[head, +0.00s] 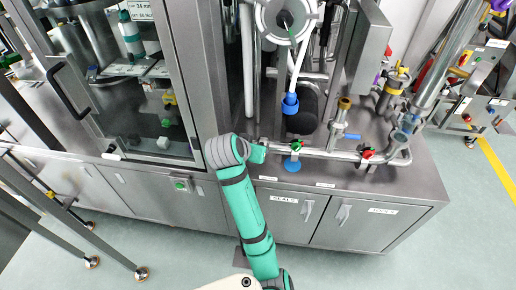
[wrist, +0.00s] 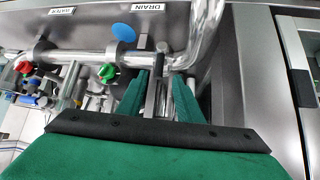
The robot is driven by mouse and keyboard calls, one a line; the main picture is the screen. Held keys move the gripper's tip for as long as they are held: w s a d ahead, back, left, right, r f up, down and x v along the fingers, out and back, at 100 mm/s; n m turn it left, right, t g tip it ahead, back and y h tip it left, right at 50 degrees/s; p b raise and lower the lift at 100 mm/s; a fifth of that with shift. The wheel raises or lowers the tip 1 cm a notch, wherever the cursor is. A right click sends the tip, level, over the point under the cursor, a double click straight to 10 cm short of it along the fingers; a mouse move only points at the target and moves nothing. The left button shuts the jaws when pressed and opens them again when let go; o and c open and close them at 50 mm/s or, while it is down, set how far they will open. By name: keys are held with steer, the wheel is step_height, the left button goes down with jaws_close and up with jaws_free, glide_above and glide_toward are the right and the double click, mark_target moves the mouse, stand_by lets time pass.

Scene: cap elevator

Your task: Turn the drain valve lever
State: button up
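The DRAIN label (wrist: 150,8) is at the top of the wrist view, above a metal pipe. Below it, a slim upright metal bar, apparently the drain valve lever (wrist: 152,98), stands between the two green fingers of my gripper (wrist: 158,88). The fingers are apart, with a gap visible on the right side of the bar; contact on the left side is unclear. In the head view, my gripper (head: 258,152) is at the left end of the low pipe, and its fingertips and the lever are mostly hidden there.
A green knob (head: 296,145) and a blue disc (head: 292,164) are just right of my gripper, with a red knob (head: 367,152) farther along the pipe. The glass-doored cabinet (head: 140,80) stands at left. Vertical pipes and a blue-ended hose (head: 290,104) rise behind.

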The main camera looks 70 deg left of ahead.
steer(key=shift+v, duration=1.85)
